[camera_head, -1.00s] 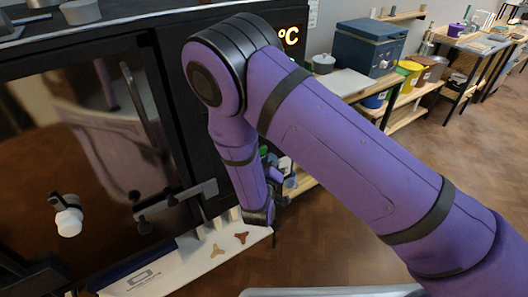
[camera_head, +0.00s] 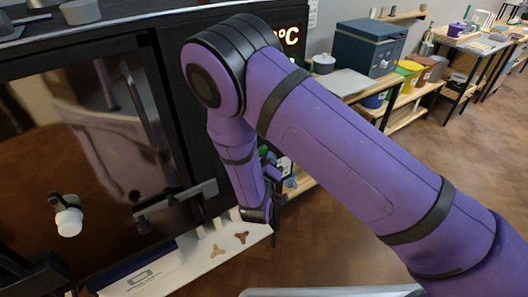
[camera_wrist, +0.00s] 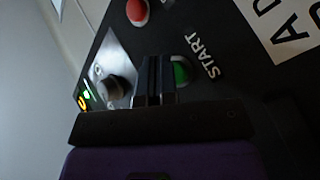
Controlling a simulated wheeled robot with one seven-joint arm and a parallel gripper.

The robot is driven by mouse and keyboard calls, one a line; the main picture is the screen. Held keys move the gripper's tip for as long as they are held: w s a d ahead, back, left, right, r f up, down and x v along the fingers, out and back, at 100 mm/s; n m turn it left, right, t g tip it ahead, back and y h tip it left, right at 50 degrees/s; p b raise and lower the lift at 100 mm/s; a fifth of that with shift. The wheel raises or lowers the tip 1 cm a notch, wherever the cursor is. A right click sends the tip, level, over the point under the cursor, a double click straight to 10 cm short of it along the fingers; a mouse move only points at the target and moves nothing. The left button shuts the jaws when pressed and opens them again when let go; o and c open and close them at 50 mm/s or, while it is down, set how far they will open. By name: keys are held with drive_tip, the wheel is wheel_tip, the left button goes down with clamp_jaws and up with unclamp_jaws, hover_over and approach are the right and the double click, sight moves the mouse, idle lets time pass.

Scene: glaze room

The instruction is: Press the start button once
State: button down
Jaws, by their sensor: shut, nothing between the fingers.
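The green start button (camera_wrist: 181,72) shows in the wrist view, on a dark panel beside the white word START (camera_wrist: 202,55). My gripper (camera_wrist: 156,68) is shut and empty. Its dark fingertips lie just left of the button in the picture and cover part of it. I cannot tell whether they touch it.
A red button (camera_wrist: 137,12) and a dark knob on a silver plate (camera_wrist: 124,66) are close by on the panel. The kiln front (camera_head: 90,130) with its door handle stands left of my arm. A white shelf (camera_head: 180,268) with small tripod pieces lies below.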

drive_tip(key=shift+w+a, duration=0.25)
drive_tip(key=shift+w, duration=0.1)
idle(0.4)
drive_tip(key=shift+s, duration=0.1)
drive_tip(key=shift+s+d, duration=0.5)
drive_tip(key=shift+s, duration=0.15)
drive_tip(key=shift+s+d, duration=0.7)
drive_tip(key=shift+s, duration=0.35)
drive_tip(key=shift+s+d, duration=0.7)
drive_tip(key=shift+s, duration=0.3)
